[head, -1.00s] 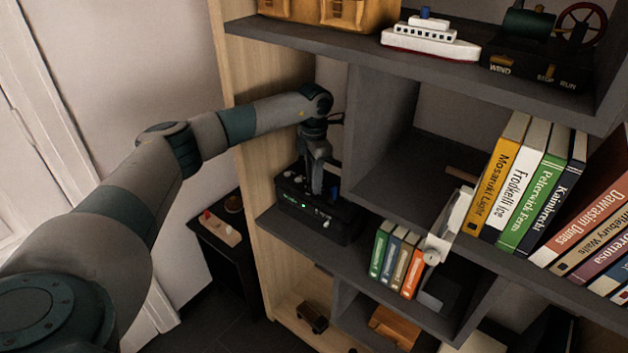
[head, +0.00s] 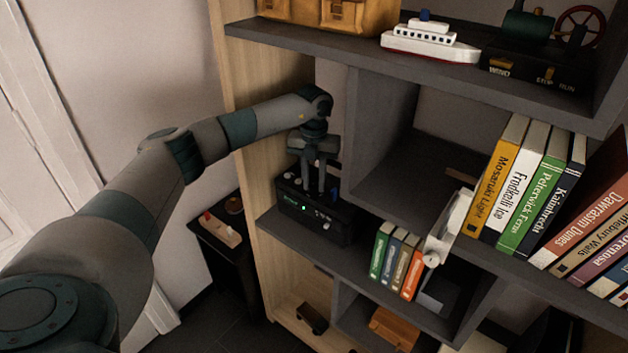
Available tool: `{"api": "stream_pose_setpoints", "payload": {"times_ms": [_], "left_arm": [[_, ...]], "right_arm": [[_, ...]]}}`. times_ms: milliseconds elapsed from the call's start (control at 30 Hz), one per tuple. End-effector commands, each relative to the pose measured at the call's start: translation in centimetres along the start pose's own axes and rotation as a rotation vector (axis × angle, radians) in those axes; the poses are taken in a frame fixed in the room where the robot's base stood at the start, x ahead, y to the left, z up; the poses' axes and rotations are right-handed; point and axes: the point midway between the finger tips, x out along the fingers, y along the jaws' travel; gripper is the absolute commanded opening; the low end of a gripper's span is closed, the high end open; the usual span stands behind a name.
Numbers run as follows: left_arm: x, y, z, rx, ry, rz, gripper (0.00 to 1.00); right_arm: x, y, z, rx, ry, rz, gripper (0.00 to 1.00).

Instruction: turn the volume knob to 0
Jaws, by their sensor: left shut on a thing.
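A black box-shaped device (head: 305,222) with a green light and several small white controls on its front stands on the left part of the middle shelf. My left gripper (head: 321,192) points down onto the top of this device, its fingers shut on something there. The volume knob itself is hidden by the fingers or too small to make out, so its setting cannot be read. My right gripper is not clearly seen in the head view.
Small upright books (head: 396,262) stand right of the device. A dark divider and the wooden side panel (head: 255,190) flank it. Larger books (head: 525,185) stand farther right.

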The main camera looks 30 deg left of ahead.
Motion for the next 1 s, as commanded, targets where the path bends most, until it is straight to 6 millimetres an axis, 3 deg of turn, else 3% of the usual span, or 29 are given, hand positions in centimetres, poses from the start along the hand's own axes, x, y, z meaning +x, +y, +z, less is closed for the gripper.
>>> {"api": "stream_pose_setpoints", "payload": {"times_ms": [600, 1000], "left_arm": [[-0.2, 0.0, 0.1, -0.565, -0.003, -0.002, 0.02], [-0.2, 0.0, 0.1, -0.749, -0.003, -0.003, 0.02]], "right_arm": [[-1.1, 0.9, 3.9, -0.003, -0.100, 0.011, 0.31], [-1.6, 1.2, 5.9, -0.003, -0.150, 0.014, 0.31]]}}
